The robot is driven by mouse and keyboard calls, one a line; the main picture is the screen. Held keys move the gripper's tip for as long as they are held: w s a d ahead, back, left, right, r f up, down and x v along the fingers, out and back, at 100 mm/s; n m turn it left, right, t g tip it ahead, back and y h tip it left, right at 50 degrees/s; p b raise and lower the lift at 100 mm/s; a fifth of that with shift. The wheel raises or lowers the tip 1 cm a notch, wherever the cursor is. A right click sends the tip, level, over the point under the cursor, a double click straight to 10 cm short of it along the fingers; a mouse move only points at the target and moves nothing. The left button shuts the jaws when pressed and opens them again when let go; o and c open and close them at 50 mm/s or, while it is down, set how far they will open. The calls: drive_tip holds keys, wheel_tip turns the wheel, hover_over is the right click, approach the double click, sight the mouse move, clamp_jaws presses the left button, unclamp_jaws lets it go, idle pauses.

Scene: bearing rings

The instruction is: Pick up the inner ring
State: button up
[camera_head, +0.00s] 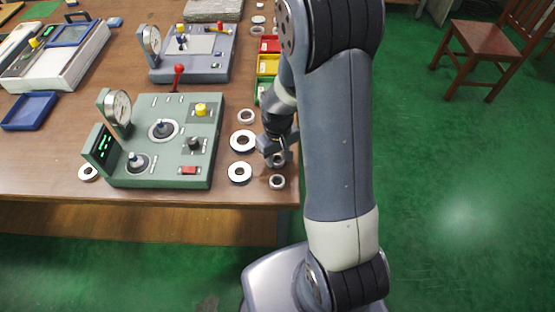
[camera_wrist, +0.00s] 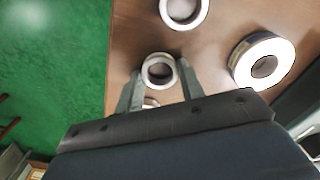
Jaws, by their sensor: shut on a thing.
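A small silver inner ring (camera_wrist: 147,78) sits between the two fingers of my gripper (camera_wrist: 160,74) in the wrist view, with a finger against each side. In the head view my gripper (camera_head: 278,156) is low near the table's right edge, and the held ring (camera_head: 279,162) shows only partly beneath it. My gripper is shut on this ring. I cannot tell whether the ring is clear of the table. A similar small ring (camera_head: 277,182) lies just in front of it, and also shows in the wrist view (camera_wrist: 184,10).
Two larger rings (camera_head: 240,172) (camera_head: 243,141) and a small ring (camera_head: 246,116) lie left of my gripper. A green control panel (camera_head: 175,105) stands further left. Red, yellow and green bins (camera_head: 268,64) are behind. The wooden table (camera_head: 262,200) ends just right of my gripper.

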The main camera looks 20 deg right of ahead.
drive_tip(key=c, duration=0.3)
drive_tip(key=shift+r, duration=0.1)
